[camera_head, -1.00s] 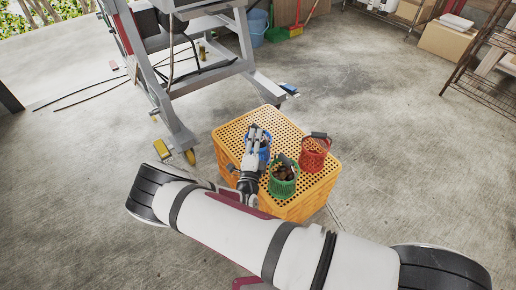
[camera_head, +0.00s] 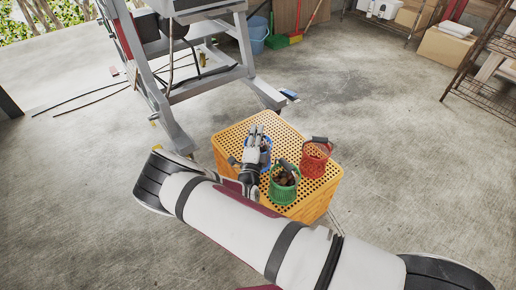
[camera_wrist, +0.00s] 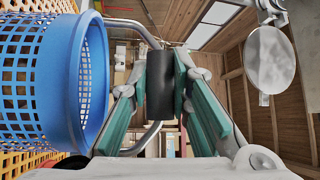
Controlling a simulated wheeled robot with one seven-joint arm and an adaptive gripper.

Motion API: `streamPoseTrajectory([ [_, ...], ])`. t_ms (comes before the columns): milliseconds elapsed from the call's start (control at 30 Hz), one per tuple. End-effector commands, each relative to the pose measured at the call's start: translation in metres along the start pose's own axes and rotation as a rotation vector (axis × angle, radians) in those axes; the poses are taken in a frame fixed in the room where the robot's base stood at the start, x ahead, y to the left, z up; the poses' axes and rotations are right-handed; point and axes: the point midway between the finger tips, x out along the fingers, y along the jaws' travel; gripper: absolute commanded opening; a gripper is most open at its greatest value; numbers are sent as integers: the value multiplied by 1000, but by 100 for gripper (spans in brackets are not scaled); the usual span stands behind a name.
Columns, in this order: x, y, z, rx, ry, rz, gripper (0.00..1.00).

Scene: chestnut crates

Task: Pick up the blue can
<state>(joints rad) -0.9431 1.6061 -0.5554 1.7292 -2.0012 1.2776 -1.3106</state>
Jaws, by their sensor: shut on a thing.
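The blue can is a blue perforated basket (camera_wrist: 88,85) with a wire handle and a black grip (camera_wrist: 160,85). In the wrist view it fills the left side, with its round rim facing the fingers. My gripper (camera_wrist: 161,92) has its two green-padded fingers shut on the black grip, one on each side. In the head view my gripper (camera_head: 256,140) is above the orange crate (camera_head: 228,137) and partly covers the blue basket (camera_head: 266,151). I cannot tell whether the basket touches the crate top.
A green basket (camera_head: 283,193) with brown contents stands close beside the blue one on the crate. A red basket (camera_head: 314,160) stands at the right. A grey metal machine frame (camera_head: 205,90) stands behind.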

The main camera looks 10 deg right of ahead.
Motion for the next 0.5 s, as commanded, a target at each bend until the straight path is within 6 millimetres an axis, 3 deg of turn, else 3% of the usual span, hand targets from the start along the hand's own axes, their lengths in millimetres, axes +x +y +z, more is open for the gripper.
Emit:
streamPoseTrajectory([
  [167, 1, -8, -1, -1, 0, -1, 0],
  [500, 10, -70, -9, 0, 1, -2, 0],
])
